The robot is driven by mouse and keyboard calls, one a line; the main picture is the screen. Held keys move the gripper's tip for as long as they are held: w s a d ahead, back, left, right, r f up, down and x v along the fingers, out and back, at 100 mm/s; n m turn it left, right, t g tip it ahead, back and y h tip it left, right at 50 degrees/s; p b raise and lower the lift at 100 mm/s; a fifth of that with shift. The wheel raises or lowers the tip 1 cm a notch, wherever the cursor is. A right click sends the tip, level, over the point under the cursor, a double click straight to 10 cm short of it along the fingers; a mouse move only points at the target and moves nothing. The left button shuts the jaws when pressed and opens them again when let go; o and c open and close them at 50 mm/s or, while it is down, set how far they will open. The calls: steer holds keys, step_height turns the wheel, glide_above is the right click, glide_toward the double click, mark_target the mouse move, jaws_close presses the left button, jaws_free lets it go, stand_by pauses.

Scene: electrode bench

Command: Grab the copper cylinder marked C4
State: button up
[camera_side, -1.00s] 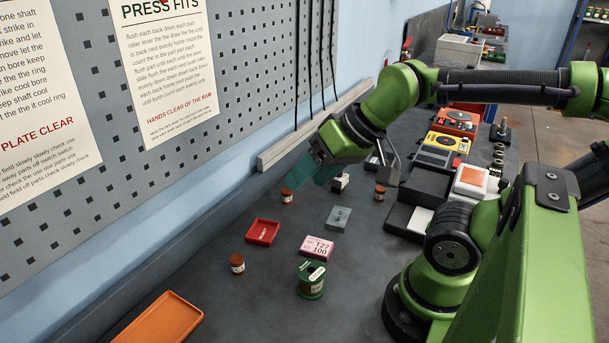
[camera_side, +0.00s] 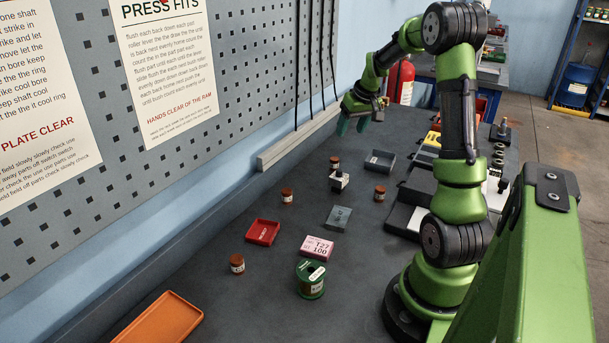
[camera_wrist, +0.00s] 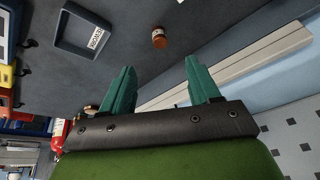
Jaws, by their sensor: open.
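Several small copper cylinders stand on the dark bench in the side view: a far one (camera_side: 335,162), one left of the middle (camera_side: 287,195), one right of it (camera_side: 380,193) and a near one (camera_side: 237,264). Their labels are too small to read, so I cannot tell which is C4. My gripper (camera_side: 352,126) is open and empty, above the far end of the bench, beyond the far cylinder. In the wrist view one copper cylinder (camera_wrist: 159,37) shows ahead of the gap between my green fingers (camera_wrist: 160,70), apart from them.
A grey tray (camera_side: 380,162) and a dark block with a white label (camera_side: 339,181) are near the far cylinder. Nearer are a red tray (camera_side: 263,232), a pink box (camera_side: 317,247), a green spool (camera_side: 310,280) and an orange tray (camera_side: 160,322). A rail (camera_side: 312,130) borders the wall.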

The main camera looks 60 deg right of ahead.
steer(key=r+n, duration=0.1)
glide_above(335, 158)
steer(key=s+a, duration=0.2)
steer(key=f, duration=1)
steer(key=shift+w+d, duration=0.1)
steer(key=shift+d, duration=0.1)
steer(key=shift+x, duration=2.95)
steer(key=shift+d, duration=0.2)
steer(key=shift+c, duration=0.2)
jaws_close()
